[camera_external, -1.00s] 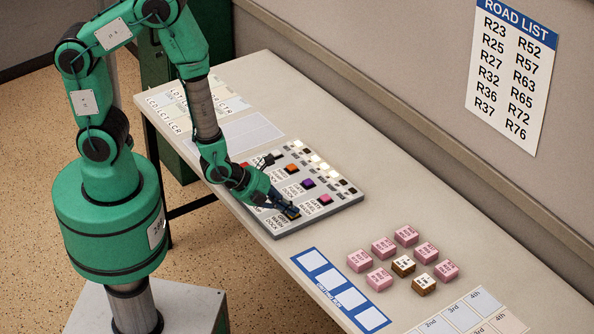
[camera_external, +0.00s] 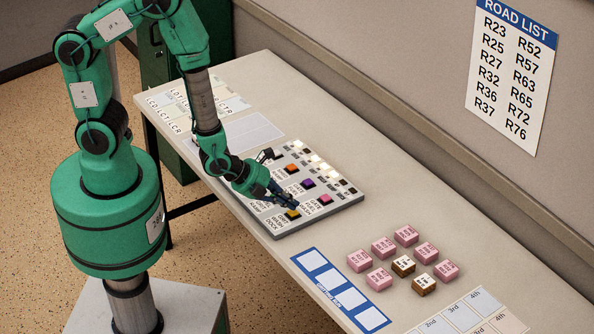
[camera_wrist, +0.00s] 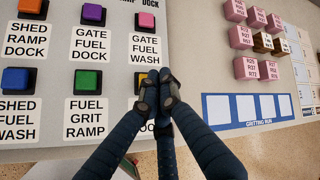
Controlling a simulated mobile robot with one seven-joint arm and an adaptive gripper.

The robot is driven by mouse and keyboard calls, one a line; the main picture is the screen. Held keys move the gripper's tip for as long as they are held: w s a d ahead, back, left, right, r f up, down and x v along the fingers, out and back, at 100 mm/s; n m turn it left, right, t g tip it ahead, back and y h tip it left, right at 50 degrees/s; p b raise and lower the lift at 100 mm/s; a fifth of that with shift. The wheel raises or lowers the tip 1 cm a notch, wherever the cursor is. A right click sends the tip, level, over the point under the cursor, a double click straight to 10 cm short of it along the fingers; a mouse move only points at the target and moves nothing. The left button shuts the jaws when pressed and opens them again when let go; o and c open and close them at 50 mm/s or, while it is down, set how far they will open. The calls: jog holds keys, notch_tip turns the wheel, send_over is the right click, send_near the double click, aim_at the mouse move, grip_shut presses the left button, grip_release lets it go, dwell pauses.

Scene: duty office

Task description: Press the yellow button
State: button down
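The yellow button (camera_external: 292,214) is on the near right corner of the grey button panel (camera_external: 275,236). My gripper (camera_external: 293,205) is just above and behind the button in the external view, with a little of the yellow top showing below the fingertips.
A pink button (camera_wrist: 147,20), a purple button (camera_wrist: 94,14) and a green button (camera_wrist: 89,80) sit close by on the panel. Several pink and brown blocks (camera_external: 383,247) and a blue-framed strip (camera_external: 340,290) lie on the table to the right.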

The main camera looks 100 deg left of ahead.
jog(key=shift+r+p, duration=1.65)
jog(key=shift+r, duration=0.5)
notch_tip(320, 180, up, 10)
jog(key=n+h+b, duration=0.1)
jog(key=n+h, duration=0.1)
jog(key=n, duration=0.2)
send_over(290, 218)
jog(key=w+d, duration=0.3)
jog(key=d, duration=0.2)
jog(key=s+d+r+n+h+b, duration=0.1)
jog(key=d+r+n, duration=0.1)
jog(key=r, duration=0.4)
jog(key=s+d+r+n+h, duration=0.1)
jog(key=s+d+r+n, duration=0.15)
jog(key=r, duration=0.35)
jog(key=s+d+r+n+g+b, duration=0.2)
jog(key=s+r+n, duration=0.7)
jog(key=s+r, duration=0.7)
jog(key=s, duration=0.4)
jog(key=shift+d+g, duration=0.35)
jog(key=shift+g, duration=0.05)
